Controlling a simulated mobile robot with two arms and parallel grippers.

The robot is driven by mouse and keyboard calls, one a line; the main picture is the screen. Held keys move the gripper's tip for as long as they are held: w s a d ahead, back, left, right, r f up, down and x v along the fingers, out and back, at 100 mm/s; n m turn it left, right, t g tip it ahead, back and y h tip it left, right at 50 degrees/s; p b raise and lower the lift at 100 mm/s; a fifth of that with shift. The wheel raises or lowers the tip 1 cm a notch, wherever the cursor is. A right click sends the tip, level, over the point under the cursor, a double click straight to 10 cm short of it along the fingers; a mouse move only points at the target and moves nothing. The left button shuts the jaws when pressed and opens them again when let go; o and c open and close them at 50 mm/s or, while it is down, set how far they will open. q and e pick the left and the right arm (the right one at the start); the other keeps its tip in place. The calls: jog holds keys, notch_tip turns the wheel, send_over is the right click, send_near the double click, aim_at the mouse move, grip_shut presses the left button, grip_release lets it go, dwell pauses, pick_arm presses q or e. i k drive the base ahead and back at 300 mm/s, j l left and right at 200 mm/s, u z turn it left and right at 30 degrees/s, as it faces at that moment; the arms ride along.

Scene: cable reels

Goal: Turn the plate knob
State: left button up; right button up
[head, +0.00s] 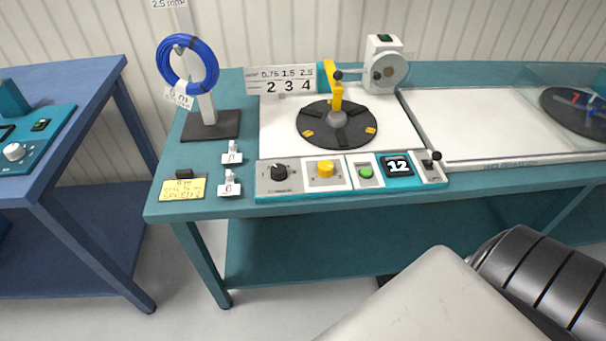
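A control panel (310,190) runs along the front edge of the teal table. It carries a black knob (279,172) at its left and a yellow knob (325,169) beside it, each on its own light plate. No readable label says which is the plate knob. A green button (366,173), a display (397,166) reading 12 and a small black-tipped lever (431,160) follow to the right. Behind the panel is a round dark plate (310,135) with a yellow arm (333,84) above it. Neither of my grippers is in view.
A blue cable coil (207,80) hangs on a stand at the left. Two small white tagged pieces, one of them (230,184) lower, and a yellow note (183,189) lie left of the panel. A number sign (281,80) and grey-white device (385,74) stand behind.

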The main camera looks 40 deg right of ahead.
aim_at(324, 168)
jog(key=z, duration=1.25)
